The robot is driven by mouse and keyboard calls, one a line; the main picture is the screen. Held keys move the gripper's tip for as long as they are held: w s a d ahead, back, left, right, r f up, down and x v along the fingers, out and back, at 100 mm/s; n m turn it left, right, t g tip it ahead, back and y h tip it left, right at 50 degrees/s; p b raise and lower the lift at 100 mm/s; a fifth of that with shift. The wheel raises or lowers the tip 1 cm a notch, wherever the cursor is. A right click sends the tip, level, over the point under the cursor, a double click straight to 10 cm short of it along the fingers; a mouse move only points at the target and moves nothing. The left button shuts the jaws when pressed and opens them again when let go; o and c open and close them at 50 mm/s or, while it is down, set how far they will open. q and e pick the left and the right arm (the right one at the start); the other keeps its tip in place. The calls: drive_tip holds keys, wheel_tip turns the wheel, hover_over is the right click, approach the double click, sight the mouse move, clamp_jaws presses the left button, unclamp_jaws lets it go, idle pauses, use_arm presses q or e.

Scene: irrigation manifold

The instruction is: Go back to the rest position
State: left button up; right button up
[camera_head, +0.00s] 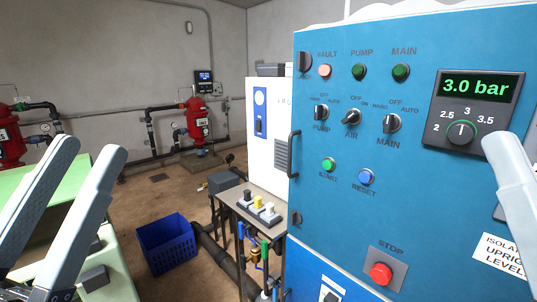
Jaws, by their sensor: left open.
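My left gripper (91,150) is at the left of the head view, its two pale fingers apart and nothing between them. It is in front of a green surface and away from the panel. My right gripper (507,150) enters at the right edge, in front of the blue control panel (335,170). Only one pale finger or part of it shows, so its opening is hidden. The panel display (478,86) reads 3.0 bar, above a dial (461,132). A red stop button (381,274) sits low on the panel.
A blue crate (167,245) stands on the floor. Red filter tanks (198,120) and pipes line the back wall. A green unit (115,262) is at lower left. Open floor lies between.

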use_arm(q)
drive_tip(key=s+a+r+n+t+y, duration=0.2)
drive_tip(key=s+a+n+y, duration=0.1)
drive_tip(key=n+y, duration=0.15)
wheel_tip(320, 180, up, 29)
drive_tip(key=p, duration=2.9)
drive_tip(key=shift+w+a+f, duration=0.2)
